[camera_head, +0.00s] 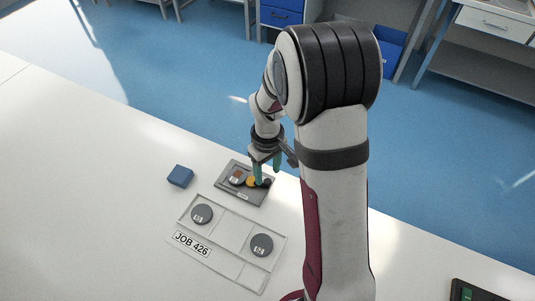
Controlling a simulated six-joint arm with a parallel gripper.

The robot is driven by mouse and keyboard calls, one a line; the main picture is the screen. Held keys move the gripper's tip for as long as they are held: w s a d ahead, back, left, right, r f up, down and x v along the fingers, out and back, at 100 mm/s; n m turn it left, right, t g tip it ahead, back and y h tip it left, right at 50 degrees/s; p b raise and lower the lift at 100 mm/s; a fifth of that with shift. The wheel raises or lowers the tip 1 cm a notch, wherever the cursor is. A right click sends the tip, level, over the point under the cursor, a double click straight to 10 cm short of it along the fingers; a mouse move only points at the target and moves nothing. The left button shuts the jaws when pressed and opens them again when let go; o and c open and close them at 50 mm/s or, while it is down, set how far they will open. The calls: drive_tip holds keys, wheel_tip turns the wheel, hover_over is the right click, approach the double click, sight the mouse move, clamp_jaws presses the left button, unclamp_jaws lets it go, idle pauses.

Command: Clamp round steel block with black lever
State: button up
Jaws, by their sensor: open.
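My gripper (267,169) has teal fingers and is open over the right part of a small dark grey tray (256,200). The tray holds a brown piece (238,174), a yellow-orange round piece (251,181) and a dark piece (267,182), partly hidden by my fingers. I cannot tell whether the fingers touch anything. Two dark grey round blocks with pale marks lie apart on a pale tray labelled JOB 426 (192,244): one at its upper left (201,214), one at its right (262,245). No black lever can be made out for sure.
A blue block (180,176) lies on the white table (90,190) left of the dark tray. The table's far edge runs just behind that tray. A dark device with a green part (472,293) is cut off at the lower right. The left of the table is clear.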

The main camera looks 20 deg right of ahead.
sight(267, 181)
wheel_tip(267, 181, up, 13)
drive_tip(key=shift+f, duration=0.15)
drive_tip(key=s+a+m, duration=0.2)
drive_tip(key=s+m, duration=0.1)
drive_tip(key=s, duration=0.4)
drive_tip(key=s+a+r+m+y, duration=0.1)
drive_tip(key=s+a+m, duration=0.1)
drive_tip(key=s, duration=0.6)
drive_tip(key=s+a+r+m, duration=0.1)
drive_tip(key=s+m, duration=0.3)
drive_tip(key=s, duration=0.4)
drive_tip(key=shift+a+m+y, duration=0.3)
drive_tip(key=shift+a+y, duration=0.1)
drive_tip(key=shift+a, duration=0.4)
